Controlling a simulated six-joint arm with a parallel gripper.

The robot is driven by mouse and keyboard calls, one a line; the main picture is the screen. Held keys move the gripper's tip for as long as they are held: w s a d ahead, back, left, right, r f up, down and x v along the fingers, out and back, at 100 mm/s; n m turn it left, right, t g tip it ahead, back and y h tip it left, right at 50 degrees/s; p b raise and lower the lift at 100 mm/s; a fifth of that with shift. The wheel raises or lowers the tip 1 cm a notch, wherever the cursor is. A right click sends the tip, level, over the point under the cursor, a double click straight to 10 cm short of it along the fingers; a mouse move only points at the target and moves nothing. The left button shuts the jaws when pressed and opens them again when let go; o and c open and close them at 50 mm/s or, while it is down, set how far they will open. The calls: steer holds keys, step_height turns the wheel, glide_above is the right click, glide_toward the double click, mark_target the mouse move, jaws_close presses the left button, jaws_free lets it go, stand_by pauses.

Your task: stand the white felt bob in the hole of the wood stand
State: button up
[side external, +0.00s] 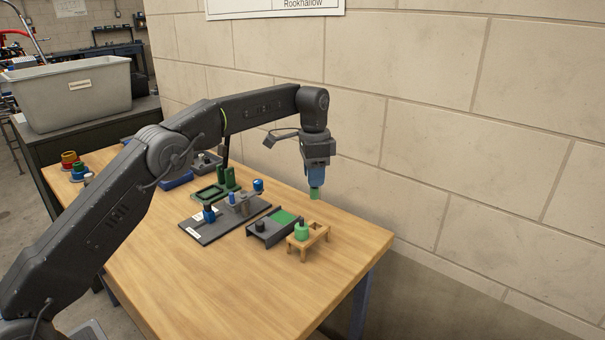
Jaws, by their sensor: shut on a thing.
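The wood stand (320,238) is a small, light-brown, table-like block on short legs near the front right of the workbench.
Left of the stand are a dark tray with a green pad (285,217) and a dark plate with blue-topped parts (209,214). Green fixtures (221,183) stand behind. Coloured knobs (70,160) stand at far left. Bare wood lies in front; a block wall rises behind.

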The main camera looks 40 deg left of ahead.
steer(key=shift+w+d+f, duration=0.1)
steer(key=shift+w+d, duration=0.1)
steer(key=shift+w+d+f, duration=0.1)
steer(key=shift+f, duration=0.2)
step_height(320, 180, down, 7)
steer(key=shift+f, duration=0.2)
steer(key=shift+f, duration=1.4)
stand_by(2.0)
steer(key=shift+f, duration=0.7)
steer(key=o, duration=1)
